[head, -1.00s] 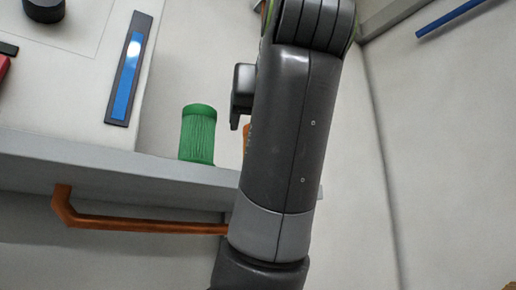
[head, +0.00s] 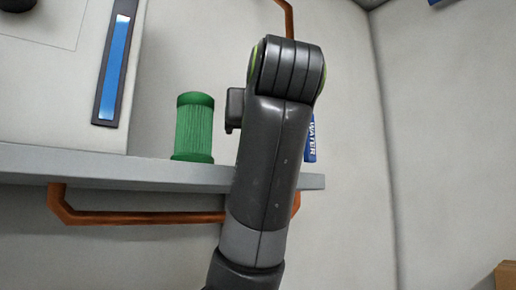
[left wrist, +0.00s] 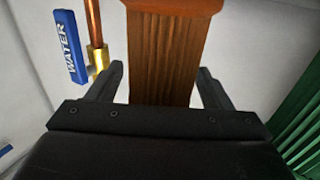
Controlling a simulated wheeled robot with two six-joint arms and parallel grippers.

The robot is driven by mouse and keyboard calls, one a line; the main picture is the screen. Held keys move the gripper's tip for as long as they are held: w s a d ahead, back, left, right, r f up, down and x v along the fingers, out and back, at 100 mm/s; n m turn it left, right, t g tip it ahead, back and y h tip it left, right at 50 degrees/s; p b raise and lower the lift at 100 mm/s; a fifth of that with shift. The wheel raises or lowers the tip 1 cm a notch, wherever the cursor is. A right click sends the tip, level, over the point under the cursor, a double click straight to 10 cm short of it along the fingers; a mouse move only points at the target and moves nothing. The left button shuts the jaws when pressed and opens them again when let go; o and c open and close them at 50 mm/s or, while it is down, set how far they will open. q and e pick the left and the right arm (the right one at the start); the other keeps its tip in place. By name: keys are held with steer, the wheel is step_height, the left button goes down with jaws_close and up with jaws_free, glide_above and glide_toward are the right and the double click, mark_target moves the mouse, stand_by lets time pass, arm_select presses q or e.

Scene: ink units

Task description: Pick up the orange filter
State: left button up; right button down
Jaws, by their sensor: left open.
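The orange filter (left wrist: 165,45) shows in the left wrist view as a pleated orange-brown body with a smooth cap at the top. My left gripper (left wrist: 161,70) is open, with one finger on each side of the filter's lower visible part. Small gaps show between the fingers and the filter, and its lower end is hidden behind the gripper body. In the head view my left arm covers the filter, and the left fingertips are hidden too. My right gripper is in neither view.
A green pleated filter (head: 194,128) stands on the grey shelf (head: 110,166), left of my arm; its edge also shows in the left wrist view (left wrist: 300,125). A blue WATER label (left wrist: 69,46) is beside a copper pipe (left wrist: 94,22). An orange rail (head: 130,216) runs below the shelf.

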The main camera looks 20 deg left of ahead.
arm_select(q)
steer(key=shift+s, duration=0.1)
steer(key=shift+d, duration=0.1)
steer(key=c, duration=1.4)
